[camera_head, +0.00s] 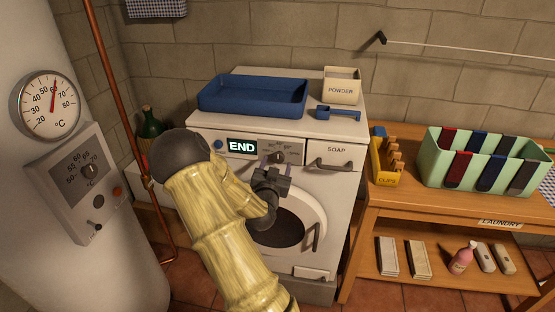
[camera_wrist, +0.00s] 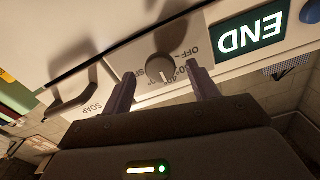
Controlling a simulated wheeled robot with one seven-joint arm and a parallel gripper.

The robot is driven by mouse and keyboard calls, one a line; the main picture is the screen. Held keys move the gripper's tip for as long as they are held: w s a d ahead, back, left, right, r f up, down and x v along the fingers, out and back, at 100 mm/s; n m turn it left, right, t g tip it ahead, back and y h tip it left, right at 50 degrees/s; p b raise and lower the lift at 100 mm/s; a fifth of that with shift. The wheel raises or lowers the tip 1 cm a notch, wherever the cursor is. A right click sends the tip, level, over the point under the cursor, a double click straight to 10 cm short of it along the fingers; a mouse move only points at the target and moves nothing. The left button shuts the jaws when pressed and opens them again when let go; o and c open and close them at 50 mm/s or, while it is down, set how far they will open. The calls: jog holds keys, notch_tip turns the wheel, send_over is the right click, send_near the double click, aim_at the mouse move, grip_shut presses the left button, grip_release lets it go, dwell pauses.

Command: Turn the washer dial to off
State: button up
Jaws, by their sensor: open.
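The white washer (camera_head: 338,205) stands against the wall, with END lit on its display (camera_head: 242,147). Its grey dial (camera_head: 278,158) sits right of the display, and shows close up in the wrist view (camera_wrist: 161,68), which is turned upside down. The dial's pale mark appears at its lower edge in that view; the OFF label (camera_wrist: 187,52) is at its upper right, away from the mark. My gripper (camera_head: 271,170) is open at the panel. Its fingers (camera_wrist: 161,74) are on either side of the dial; contact cannot be told.
A blue tray (camera_head: 253,113), a POWDER box (camera_head: 341,91) and a blue scoop (camera_head: 338,113) are on the washer top. The SOAP drawer handle (camera_head: 334,165) is right of the dial. A wooden bench (camera_head: 400,204) stands right, a boiler (camera_head: 35,225) left.

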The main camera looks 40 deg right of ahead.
aim_at(279, 156)
jog(key=shift+x, duration=1.45)
jog(key=c, duration=1)
